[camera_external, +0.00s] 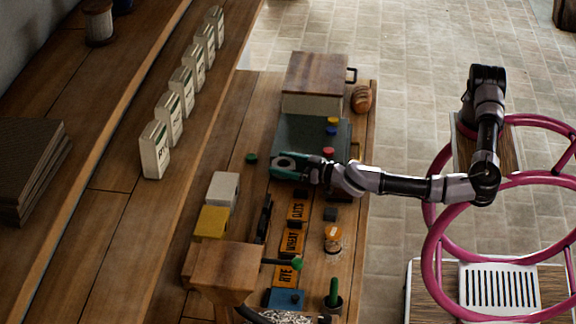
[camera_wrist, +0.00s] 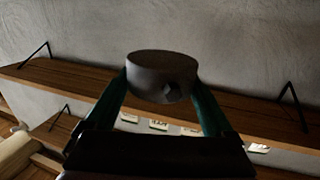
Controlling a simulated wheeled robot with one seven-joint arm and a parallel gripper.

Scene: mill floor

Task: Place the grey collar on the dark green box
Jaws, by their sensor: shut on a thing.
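My gripper (camera_external: 284,164) is shut on the grey collar (camera_wrist: 155,85), a short round ring with a small lug on its side. In the wrist view the collar sits between the two teal fingers. In the external view the grey collar (camera_external: 285,162) shows at the fingertips. The dark green box (camera_external: 298,135) is on the bench behind and below my gripper, its flat top partly covered by the hand. The collar appears near its front left edge; I cannot tell the height between them.
Blue, yellow and red round pieces (camera_external: 331,130) are at the box's right side. A wood-topped bin (camera_external: 315,75) stands behind it, with a loaf (camera_external: 361,98) beside. White cartons (camera_external: 155,150) line the shelf at left. Orange labelled plates (camera_external: 291,242) lie in front.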

